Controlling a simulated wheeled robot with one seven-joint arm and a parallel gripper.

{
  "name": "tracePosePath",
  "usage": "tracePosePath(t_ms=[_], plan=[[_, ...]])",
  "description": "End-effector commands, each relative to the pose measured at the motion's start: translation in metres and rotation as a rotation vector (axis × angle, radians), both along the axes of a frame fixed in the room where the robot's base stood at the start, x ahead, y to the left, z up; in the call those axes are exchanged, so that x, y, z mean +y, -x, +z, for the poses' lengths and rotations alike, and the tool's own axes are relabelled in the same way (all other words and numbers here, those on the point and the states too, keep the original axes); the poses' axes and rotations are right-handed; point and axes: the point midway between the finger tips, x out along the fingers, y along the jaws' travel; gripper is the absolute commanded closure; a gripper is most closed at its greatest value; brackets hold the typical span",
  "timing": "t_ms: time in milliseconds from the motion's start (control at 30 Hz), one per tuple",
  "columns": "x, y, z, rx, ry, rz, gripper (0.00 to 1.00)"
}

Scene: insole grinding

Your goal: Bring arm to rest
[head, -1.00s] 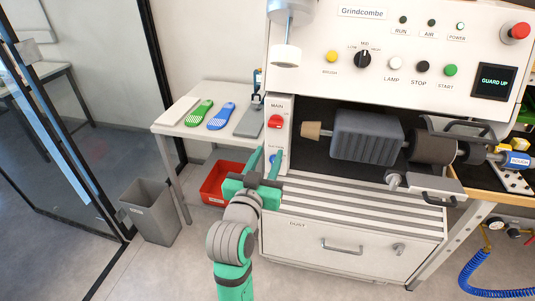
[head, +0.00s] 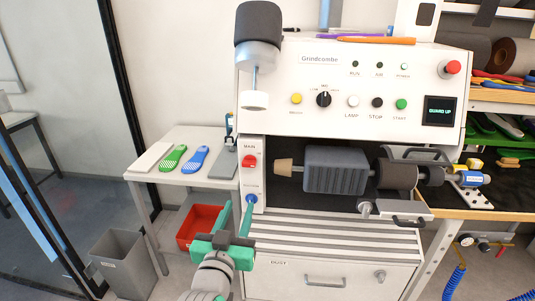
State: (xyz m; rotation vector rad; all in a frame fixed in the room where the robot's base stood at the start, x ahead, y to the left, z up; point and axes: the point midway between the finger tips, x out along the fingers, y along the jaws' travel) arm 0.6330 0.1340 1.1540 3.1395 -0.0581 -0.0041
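My gripper (head: 235,218) is in the lower middle of the head view, in front of the left edge of the Grindcombe grinding machine (head: 330,72). Its two green fingers point up and stand apart, with nothing seen between them. The fingertips show just below and beside the blue knob (head: 251,199) on the machine's left post. I cannot tell whether a finger touches the post. The red MAIN switch (head: 249,161) is above the knob. My arm reaches up from the bottom edge.
A white side table (head: 145,182) holds a green insole (head: 174,158) and a blue insole (head: 195,159). A red bin (head: 190,239) is beneath it, and a grey bin (head: 124,262) stands on the floor at left. The display (head: 440,111) reads GUARD UP. A bench with tools is at right.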

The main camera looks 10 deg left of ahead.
Motion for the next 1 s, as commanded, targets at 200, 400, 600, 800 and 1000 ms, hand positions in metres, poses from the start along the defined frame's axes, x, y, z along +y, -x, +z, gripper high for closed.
tracePosePath(t_ms=[200, 400, 600, 800, 1000], plan=[[-0.012, 0.009, -0.044, 0.021, 0.049, 0.017, 0.66], [-0.03, 0.033, -0.106, 0.045, 0.106, 0.053, 0.66], [-0.049, 0.068, -0.161, 0.073, 0.141, 0.087, 0.66], [-0.067, 0.111, -0.21, 0.105, 0.154, 0.114, 0.66], [-0.084, 0.162, -0.247, 0.134, 0.148, 0.132, 0.66]])
